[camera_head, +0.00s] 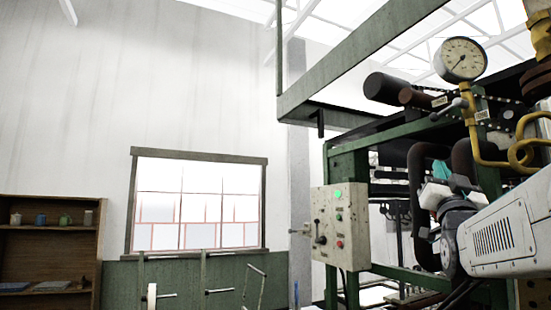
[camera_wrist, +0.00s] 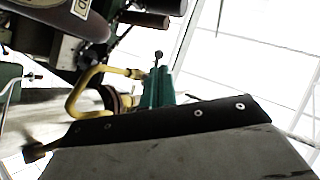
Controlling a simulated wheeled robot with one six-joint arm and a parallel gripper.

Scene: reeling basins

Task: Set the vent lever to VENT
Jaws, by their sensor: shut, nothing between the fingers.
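The vent lever (camera_head: 450,107) is a grey handle with a dark knob on the yellow gauge pipe, below the round gauge (camera_head: 461,59). It slants down to the left from its pivot. Two small plates sit by it, one at its upper left (camera_head: 440,101) and one at its right (camera_head: 482,114), too small to read. My gripper (camera_head: 441,169) has teal fingers, shut and empty, below the lever's knob in the head view. In the wrist view the fingers (camera_wrist: 158,88) point up, with a small dark knob (camera_wrist: 158,55) just past their tips; I cannot tell if they touch.
A yellow pipe (camera_wrist: 85,88) bends close to the left of my fingers in the wrist view. A control box (camera_head: 341,226) with buttons stands on the green frame (camera_head: 347,165). Dark pipes (camera_head: 415,200) run behind my gripper. A shelf (camera_head: 52,245) stands far left.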

